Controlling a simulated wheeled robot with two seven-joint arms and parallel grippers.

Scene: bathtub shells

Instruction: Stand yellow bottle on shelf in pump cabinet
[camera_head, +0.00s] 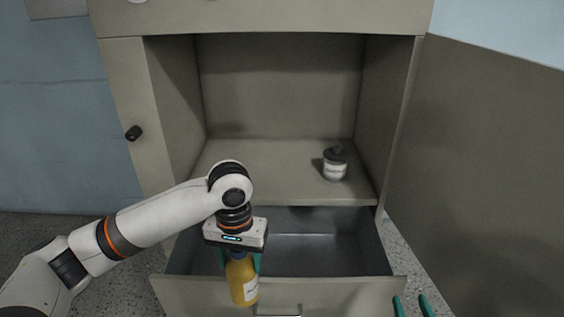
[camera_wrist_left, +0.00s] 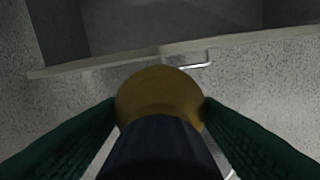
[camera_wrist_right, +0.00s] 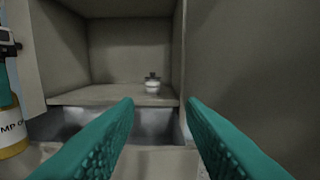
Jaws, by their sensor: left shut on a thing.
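My left gripper (camera_head: 240,258) is shut on the yellow bottle (camera_head: 243,284), which hangs upright with a white label in front of the open drawer. In the left wrist view the bottle's yellow body (camera_wrist_left: 160,92) and dark cap sit between the green fingers. The right wrist view shows part of the bottle (camera_wrist_right: 12,135) at the left edge. The pump cabinet (camera_head: 280,85) is open, and its shelf (camera_head: 260,175) lies above the drawer. My right gripper (camera_wrist_right: 160,115) is open and empty; its fingertips show at the lower right of the head view (camera_head: 412,306).
A small white jar with a dark top (camera_head: 335,163) stands at the shelf's right side. The drawer (camera_head: 320,245) is pulled out below the shelf and looks empty. The cabinet door (camera_head: 490,150) is swung open on the right. The shelf's left and middle are clear.

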